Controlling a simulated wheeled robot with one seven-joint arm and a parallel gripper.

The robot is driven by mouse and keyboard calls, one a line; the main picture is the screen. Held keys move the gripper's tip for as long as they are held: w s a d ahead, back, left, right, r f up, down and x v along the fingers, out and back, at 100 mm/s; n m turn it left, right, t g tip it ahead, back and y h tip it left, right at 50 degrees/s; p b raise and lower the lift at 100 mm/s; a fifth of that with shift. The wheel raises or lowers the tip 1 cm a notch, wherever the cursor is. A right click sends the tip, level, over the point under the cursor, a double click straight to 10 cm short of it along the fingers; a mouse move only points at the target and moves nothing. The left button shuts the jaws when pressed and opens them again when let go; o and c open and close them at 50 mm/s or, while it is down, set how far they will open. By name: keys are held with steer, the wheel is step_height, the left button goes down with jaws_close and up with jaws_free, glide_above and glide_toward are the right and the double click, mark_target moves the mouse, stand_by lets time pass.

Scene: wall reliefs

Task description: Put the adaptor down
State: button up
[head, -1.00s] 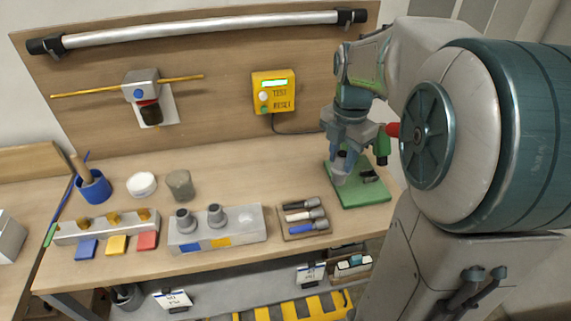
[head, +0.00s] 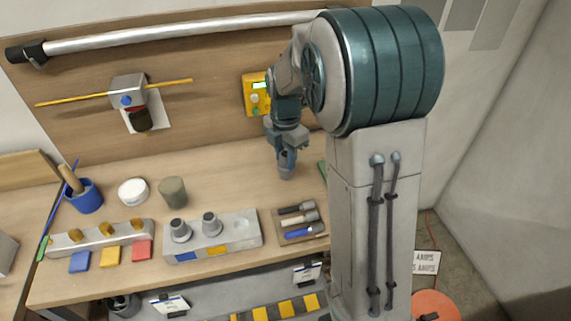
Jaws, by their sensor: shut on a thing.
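My gripper (head: 287,157) points down over the right part of the bench and is shut on a small grey adaptor (head: 286,171). The adaptor hangs below the fingers, upright as far as it shows. I cannot tell whether its bottom touches the wooden bench top (head: 236,168). A grey metal block (head: 240,232) lies to the left and nearer the front edge. Two similar grey pieces, one at the left (head: 180,231) and one at the right (head: 211,224), stand on it.
A tool tray (head: 280,224) sits in front of the gripper. A yellow test box (head: 256,94) hangs on the board behind, partly hidden by my arm. Bench between the olive cylinder (head: 172,191) and gripper is clear.

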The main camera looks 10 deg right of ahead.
mark_target(286, 174)
steer(key=shift+f+p, duration=0.3)
steer(key=shift+f, duration=1.7)
steer(key=shift+f, duration=0.15)
steer(key=o, duration=1)
steer(key=shift+c, duration=0.2)
